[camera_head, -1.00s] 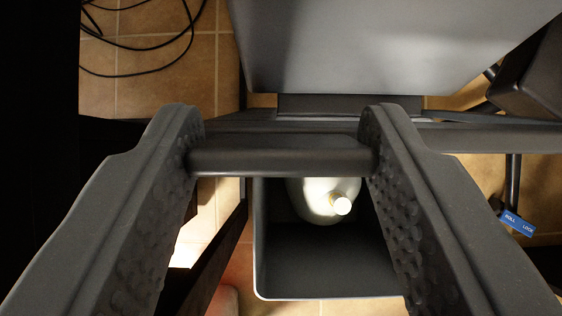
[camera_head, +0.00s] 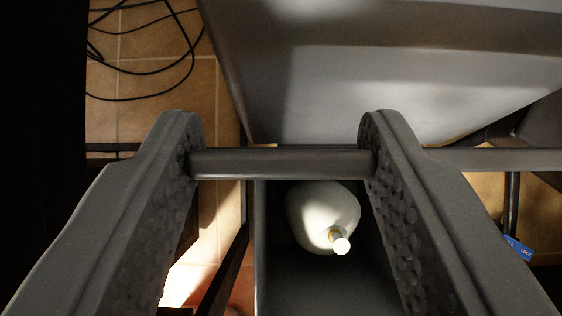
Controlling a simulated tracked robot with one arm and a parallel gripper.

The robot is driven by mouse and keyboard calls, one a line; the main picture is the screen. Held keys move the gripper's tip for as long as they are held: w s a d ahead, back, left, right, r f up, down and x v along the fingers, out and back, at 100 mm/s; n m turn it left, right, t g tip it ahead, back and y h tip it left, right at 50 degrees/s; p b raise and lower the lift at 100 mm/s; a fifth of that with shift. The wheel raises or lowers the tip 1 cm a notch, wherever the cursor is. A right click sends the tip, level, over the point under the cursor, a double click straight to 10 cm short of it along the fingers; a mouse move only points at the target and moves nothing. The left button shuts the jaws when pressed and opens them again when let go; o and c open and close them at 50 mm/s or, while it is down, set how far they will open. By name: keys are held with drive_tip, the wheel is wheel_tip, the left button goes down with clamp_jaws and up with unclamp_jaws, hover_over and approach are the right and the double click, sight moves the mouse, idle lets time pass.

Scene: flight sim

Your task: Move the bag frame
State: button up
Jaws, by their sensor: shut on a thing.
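My gripper (camera_head: 281,164) fills the lower half of the view, with one textured finger on each side. It is shut on a dark horizontal bar, which I take to be part of the bag frame (camera_head: 280,163). The bar spans between the two fingertips and touches both. The rest of the frame is hard to make out; a similar dark bar (camera_head: 500,159) shows to the right of the right finger.
Below the bar is a dark open bin (camera_head: 320,285) holding a white bottle (camera_head: 322,212) with a pale cap. A large grey panel (camera_head: 390,70) fills the top. Black cables (camera_head: 150,70) lie on the tiled floor (camera_head: 140,120) at upper left. A blue label (camera_head: 518,248) shows at right.

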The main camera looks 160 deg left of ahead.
drive_tip(key=o, duration=1.4)
drive_tip(key=shift+d+r, duration=0.1)
drive_tip(key=shift+d, duration=0.1)
drive_tip(key=shift+a, duration=0.1)
drive_tip(key=shift+r, duration=0.1)
drive_tip(key=shift+s+a+r, duration=0.2)
drive_tip(key=shift+s+r, duration=0.15)
drive_tip(key=shift+r, duration=0.25)
drive_tip(key=p+v, duration=0.2)
drive_tip(key=v, duration=1)
drive_tip(key=shift+s, duration=0.2)
drive_tip(key=shift+d+f, duration=0.1)
drive_tip(key=shift+f, duration=0.05)
